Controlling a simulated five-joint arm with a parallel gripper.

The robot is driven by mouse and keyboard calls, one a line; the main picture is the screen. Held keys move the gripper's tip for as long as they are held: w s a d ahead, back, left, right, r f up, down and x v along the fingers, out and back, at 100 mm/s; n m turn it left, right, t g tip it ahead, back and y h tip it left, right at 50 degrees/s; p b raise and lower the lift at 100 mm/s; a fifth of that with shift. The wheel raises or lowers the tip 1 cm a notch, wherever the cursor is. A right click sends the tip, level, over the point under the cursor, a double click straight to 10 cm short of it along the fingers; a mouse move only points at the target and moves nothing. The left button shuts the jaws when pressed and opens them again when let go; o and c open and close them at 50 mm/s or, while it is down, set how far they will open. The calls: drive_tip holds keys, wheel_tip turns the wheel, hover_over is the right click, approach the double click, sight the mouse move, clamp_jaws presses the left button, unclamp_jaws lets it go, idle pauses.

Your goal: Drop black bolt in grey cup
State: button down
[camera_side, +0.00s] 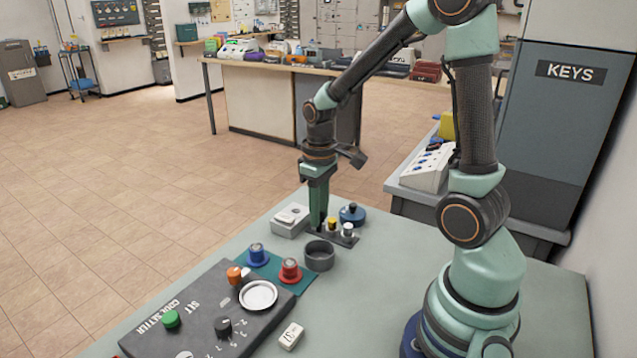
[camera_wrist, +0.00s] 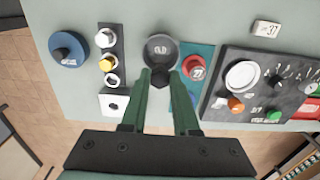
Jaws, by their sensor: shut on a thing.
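My gripper (camera_wrist: 160,75) is shut on the black bolt (camera_wrist: 160,79), a small dark piece between the green fingertips in the wrist view. In the side view my gripper (camera_side: 318,228) points down just behind the grey cup, and its fingers hide the bolt. The grey cup (camera_side: 319,257) is a short, round, open cup standing on the table. In the wrist view the cup (camera_wrist: 161,40) lies just beyond the fingertips, and the bolt appears at its near rim. I cannot tell the bolt's exact height above the table.
A dark strip (camera_side: 343,240) beside the cup holds a yellow and a white bolt. A red knob (camera_side: 290,270) and a blue knob (camera_side: 257,253) stand on a teal mat. A white box (camera_side: 291,220), a blue disc (camera_side: 352,215) and a dark control panel (camera_side: 205,318) are nearby.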

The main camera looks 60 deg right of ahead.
sight(319, 232)
drive_tip(key=shift+f, duration=2.1)
drive_tip(key=shift+f, duration=0.15)
drive_tip(key=shift+f, duration=0.35)
drive_tip(key=shift+f, duration=0.4)
drive_tip(key=shift+c, duration=1.7)
unclamp_jaws()
drive_tip(key=shift+r, duration=0.1)
drive_tip(key=shift+r, duration=2.95)
drive_tip(key=shift+a, duration=0.1)
